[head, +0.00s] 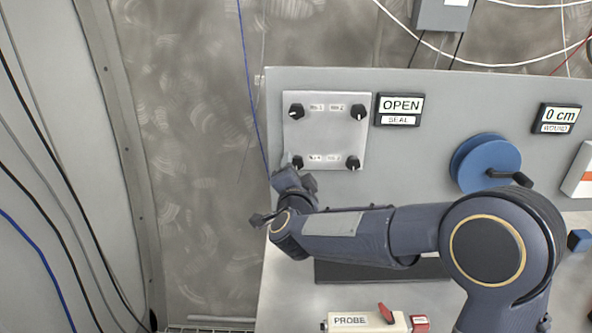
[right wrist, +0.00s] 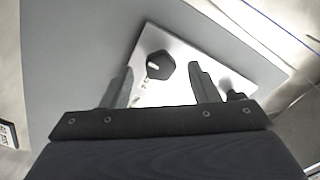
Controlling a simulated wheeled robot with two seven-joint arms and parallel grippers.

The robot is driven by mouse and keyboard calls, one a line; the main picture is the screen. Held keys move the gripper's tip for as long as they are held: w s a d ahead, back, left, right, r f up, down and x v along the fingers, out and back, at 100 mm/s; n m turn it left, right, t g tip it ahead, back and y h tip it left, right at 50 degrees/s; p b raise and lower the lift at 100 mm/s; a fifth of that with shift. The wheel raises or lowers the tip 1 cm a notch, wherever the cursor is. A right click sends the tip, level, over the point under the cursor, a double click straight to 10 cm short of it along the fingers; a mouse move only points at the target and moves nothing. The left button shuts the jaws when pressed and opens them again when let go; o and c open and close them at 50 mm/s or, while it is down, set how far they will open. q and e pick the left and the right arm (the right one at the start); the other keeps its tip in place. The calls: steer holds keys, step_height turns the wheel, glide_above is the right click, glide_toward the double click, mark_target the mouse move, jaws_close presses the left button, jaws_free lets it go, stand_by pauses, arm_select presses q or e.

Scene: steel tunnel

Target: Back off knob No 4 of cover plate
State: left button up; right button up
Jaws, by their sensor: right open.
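The cover plate (head: 325,135) is a light square plate on the grey panel, with black knobs near its corners. The lower left knob (head: 298,163) is partly hidden behind my right gripper (head: 292,164); the small labels are too blurred to read surely. In the right wrist view a black knob (right wrist: 155,66) with a white mark lies ahead between the open fingers of my right gripper (right wrist: 162,72). I see gaps on both sides of it and no grip. Another knob (right wrist: 236,96) shows beyond the right finger. My left gripper is not in view.
An OPEN seal sign (head: 400,104), a blue reel (head: 485,163) and a 0 cm sign (head: 557,115) are on the panel to the right. A probe box (head: 355,321) lies on the bench below. A blue cable (head: 246,70) hangs just left of the panel.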

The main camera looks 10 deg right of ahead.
steer(key=s+a, duration=0.1)
steer(key=s, duration=0.5)
steer(key=shift+b, duration=0.4)
steer(key=s+d+f+n+g+y, duration=0.2)
steer(key=s+d+f+n+g, duration=0.1)
steer(key=s, duration=0.8)
steer(key=s+d+f+n+g+y, duration=0.2)
steer(key=s+f+n+g, duration=0.3)
steer(key=s, duration=0.6)
steer(key=s+d+f+n+g+y, duration=0.3)
steer(key=s+f, duration=0.3)
steer(key=s, duration=0.4)
steer(key=shift+s+d+n+g, duration=0.4)
steer(key=shift+d+n+g, duration=0.1)
steer(key=shift+d, duration=0.1)
